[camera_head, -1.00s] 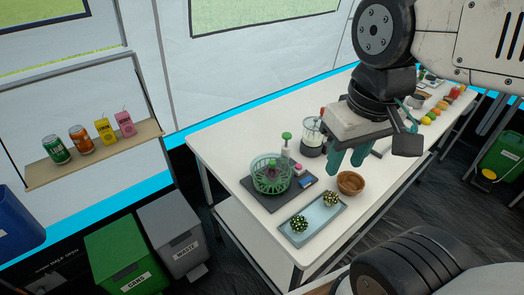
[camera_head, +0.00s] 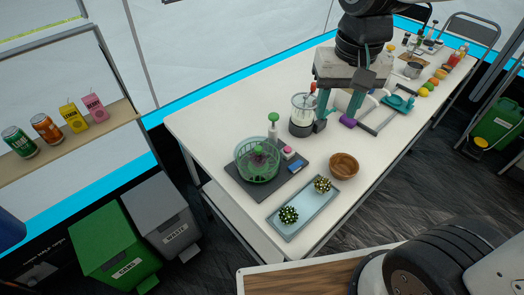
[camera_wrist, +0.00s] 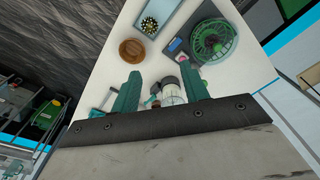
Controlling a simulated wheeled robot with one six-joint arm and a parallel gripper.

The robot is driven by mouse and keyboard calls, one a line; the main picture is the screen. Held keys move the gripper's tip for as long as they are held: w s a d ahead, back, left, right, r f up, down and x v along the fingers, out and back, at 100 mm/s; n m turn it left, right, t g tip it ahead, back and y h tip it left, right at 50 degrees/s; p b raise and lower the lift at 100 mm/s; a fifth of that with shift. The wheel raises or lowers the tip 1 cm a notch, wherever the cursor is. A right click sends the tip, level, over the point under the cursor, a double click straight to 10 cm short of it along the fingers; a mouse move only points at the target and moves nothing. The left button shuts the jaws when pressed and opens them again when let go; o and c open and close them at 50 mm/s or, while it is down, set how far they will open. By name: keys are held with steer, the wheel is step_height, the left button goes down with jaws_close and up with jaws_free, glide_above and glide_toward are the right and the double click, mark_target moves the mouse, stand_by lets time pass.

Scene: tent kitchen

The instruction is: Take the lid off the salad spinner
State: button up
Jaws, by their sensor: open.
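The salad spinner (camera_head: 257,163) stands on a dark board near the table's left end. It is a clear green bowl with something dark reddish inside, and a round green knob (camera_head: 257,147) shows at its top centre. In the wrist view the spinner (camera_wrist: 212,42) is at the upper right, with green spokes across its top. My gripper (camera_head: 338,112) is open and empty, above the table to the right of the spinner and well apart from it. Its two teal fingers point down. In the wrist view the gripper (camera_wrist: 160,88) shows its fingers spread.
A blender-like jar (camera_head: 303,113) stands between my gripper and the spinner. A green-topped bottle (camera_head: 273,130) is behind the spinner. A wooden bowl (camera_head: 343,166) and a grey-blue tray (camera_head: 292,222) with two spiky balls are in front. The table's left rear is clear.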

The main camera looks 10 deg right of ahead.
steer(key=w+a+f, duration=0.4)
steer(key=w+a, duration=0.1)
steer(key=a, duration=0.1)
steer(key=m, duration=0.1)
glide_above(258, 148)
steer(key=shift+g, duration=0.4)
step_height(258, 148, down, 6)
steer(key=shift+d+r, duration=0.1)
steer(key=shift+d, duration=0.05)
step_height(258, 148, down, 7)
steer(key=shift+f, duration=0.6)
jaws_close()
